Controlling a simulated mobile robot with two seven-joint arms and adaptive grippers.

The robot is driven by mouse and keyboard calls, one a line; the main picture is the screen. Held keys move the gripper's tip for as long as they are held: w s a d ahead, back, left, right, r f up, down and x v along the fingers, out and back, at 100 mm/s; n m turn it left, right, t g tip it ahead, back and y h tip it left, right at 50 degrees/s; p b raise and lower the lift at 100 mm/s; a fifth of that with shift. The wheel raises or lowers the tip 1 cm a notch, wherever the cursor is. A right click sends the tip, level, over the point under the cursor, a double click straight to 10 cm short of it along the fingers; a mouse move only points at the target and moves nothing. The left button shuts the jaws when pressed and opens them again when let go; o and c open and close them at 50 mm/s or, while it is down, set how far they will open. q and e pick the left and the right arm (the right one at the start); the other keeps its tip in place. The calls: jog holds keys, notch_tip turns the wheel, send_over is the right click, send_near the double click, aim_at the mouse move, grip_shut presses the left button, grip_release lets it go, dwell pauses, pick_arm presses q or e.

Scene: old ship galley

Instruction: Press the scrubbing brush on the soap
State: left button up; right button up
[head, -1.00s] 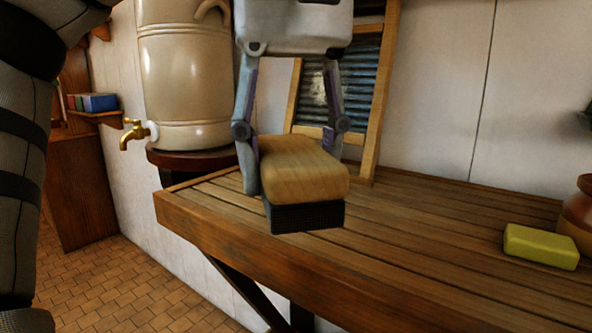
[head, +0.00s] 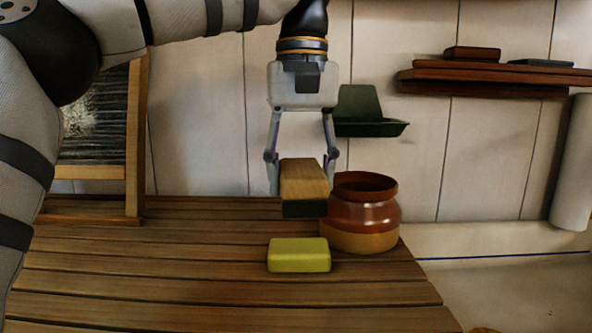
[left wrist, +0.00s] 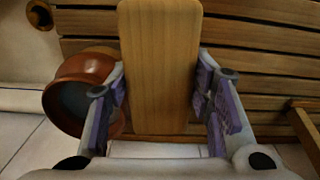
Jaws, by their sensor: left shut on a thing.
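The scrubbing brush (head: 304,181) has a pale wooden back and a dark bristle block underneath. My left gripper (head: 302,172) is shut on it and holds it bristles down. In the left wrist view the wooden back of the brush (left wrist: 160,65) lies between the two purple-padded fingers (left wrist: 162,92). The soap (head: 299,255) is a yellow-green block lying on the slatted wooden counter (head: 180,290). In the head view the brush appears just above and behind the soap, with a gap between them. The wrist view does not show the soap. My right gripper is not in view.
A brown glazed pot (head: 362,212) stands close behind and right of the soap, near the brush. A washboard (head: 95,125) leans on the wall at the left. A green dustpan-like holder (head: 362,112) and a wooden shelf (head: 490,75) are on the wall. The counter's left front is clear.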

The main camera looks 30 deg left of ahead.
pick_arm(q)
jog(key=shift+s+f, duration=0.15)
jog(key=shift+f, duration=2.75)
jog(key=shift+f, duration=0.6)
jog(key=shift+r, duration=3.6)
